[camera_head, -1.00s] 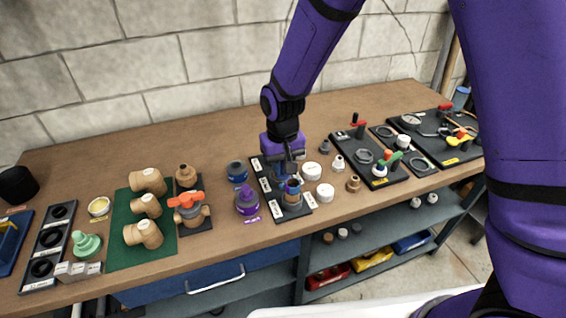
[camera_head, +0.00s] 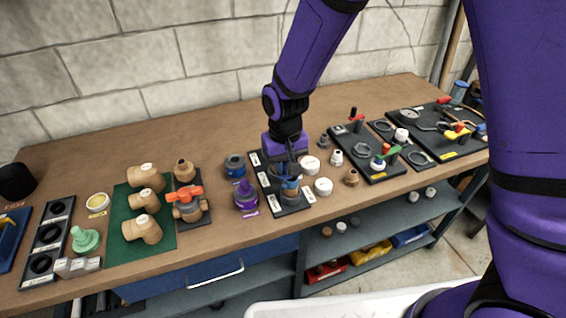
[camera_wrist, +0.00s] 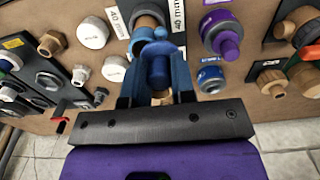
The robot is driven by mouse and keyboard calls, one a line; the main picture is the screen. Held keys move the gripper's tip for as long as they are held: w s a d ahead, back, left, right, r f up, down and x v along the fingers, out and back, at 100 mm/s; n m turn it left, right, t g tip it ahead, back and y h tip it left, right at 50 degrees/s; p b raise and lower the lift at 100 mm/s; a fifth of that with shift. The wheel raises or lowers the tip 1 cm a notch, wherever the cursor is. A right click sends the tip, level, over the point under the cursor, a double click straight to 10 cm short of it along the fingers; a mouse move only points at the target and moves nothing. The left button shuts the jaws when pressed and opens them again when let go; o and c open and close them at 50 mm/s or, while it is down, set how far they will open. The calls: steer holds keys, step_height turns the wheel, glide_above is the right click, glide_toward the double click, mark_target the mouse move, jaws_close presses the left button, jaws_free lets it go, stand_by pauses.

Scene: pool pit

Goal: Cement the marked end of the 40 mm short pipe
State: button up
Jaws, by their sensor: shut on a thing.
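My gripper (camera_head: 288,172) is over the near part of the black pipe rack (camera_head: 265,187). In the wrist view, its blue fingers (camera_wrist: 157,88) are shut on a blue cylindrical applicator (camera_wrist: 158,65). Below the applicator, a tan short pipe (camera_wrist: 147,21) stands in the rack beside a "40 mm" label. A blue band shows near the pipe's end. The applicator's tip is at or very near this end; contact cannot be told. The blue-labelled can (camera_head: 235,166) and the purple can (camera_head: 246,196) stand left of the rack.
White fittings (camera_head: 323,186) stand close on the right of the rack. A black board with valves (camera_head: 367,152) lies further right. A green mat with tan tees (camera_head: 141,200) lies to the left. The bench behind the rack is clear.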

steer(key=shift+s+d, duration=0.4)
steer(key=shift+d, duration=0.2)
steer(key=shift+d, duration=0.55)
steer(key=shift+d, duration=0.1)
steer(key=shift+d, duration=0.25)
stand_by(0.3)
step_height(320, 180, up, 7)
steer(key=s, duration=0.1)
stand_by(1.2)
